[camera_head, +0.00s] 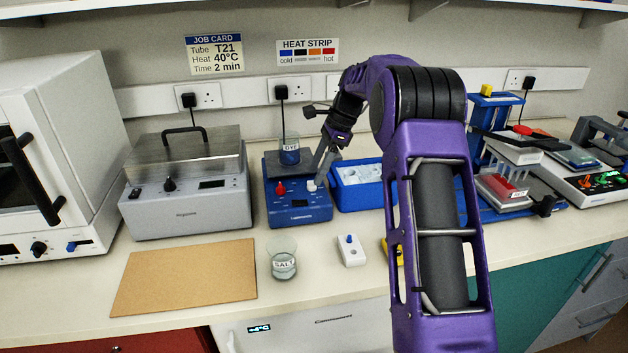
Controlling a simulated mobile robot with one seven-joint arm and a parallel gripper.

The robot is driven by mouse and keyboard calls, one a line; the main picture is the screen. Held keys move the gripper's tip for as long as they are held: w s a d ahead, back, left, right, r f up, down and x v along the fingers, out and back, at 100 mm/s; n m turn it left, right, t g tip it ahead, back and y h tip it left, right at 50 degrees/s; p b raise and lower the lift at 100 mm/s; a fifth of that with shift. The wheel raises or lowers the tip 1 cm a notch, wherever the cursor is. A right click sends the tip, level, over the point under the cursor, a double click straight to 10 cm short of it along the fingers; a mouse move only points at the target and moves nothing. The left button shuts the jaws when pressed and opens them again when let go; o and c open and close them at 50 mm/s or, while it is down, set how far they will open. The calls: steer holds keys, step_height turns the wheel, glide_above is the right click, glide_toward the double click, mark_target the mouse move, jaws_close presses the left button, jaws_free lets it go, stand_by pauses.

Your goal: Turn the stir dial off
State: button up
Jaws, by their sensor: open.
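A blue stirrer unit (300,212) stands on the bench left of the picture's middle. It has a red dial (281,188) at front left and a pale dial (312,184) at front right. The markings are too small to read, so I cannot tell which is the stir dial or how it is set. A beaker labelled DYE (290,152), with dark blue liquid, stands on its plate. My gripper (318,179) is open and points down at the pale dial, its fingertips close around or beside it; contact is unclear.
A grey lidded bath (185,205) stands to the left and a blue tray (345,198) just right of the stirrer. A SALT jar (283,262), a small white block with a blue knob (350,252) and a tan board (185,275) lie in front. My arm hides part of the bench.

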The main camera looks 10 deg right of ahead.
mark_target(312, 185)
steer(key=shift+x, duration=1.35)
jaws_close()
